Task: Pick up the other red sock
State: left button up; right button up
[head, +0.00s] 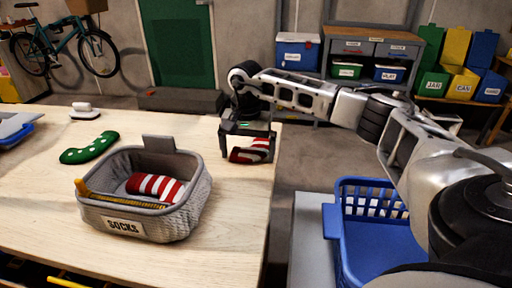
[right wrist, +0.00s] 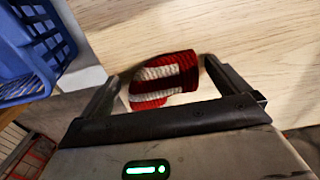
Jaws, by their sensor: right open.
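A red and white striped sock (head: 250,152) lies near the table's right edge. My right gripper (head: 248,140) is over this sock, with its open fingers on either side of it. In the right wrist view the sock (right wrist: 163,80) shows between the two open fingers (right wrist: 160,88); I cannot tell whether they touch it. Another red and white striped sock (head: 155,186) lies in the grey basket (head: 190,208) labelled SOCKS. My left gripper is not in view.
A green dotted sock (head: 89,148) lies on the table (head: 40,205) behind the basket to the left. A white object (head: 85,108) stands farther back. A blue crate (head: 340,225) is right of the table, below my right arm. The table between basket and gripper is clear.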

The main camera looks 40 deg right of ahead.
jog(key=shift+f, duration=0.15)
jog(key=shift+c, duration=0.3)
jog(key=c, duration=0.8)
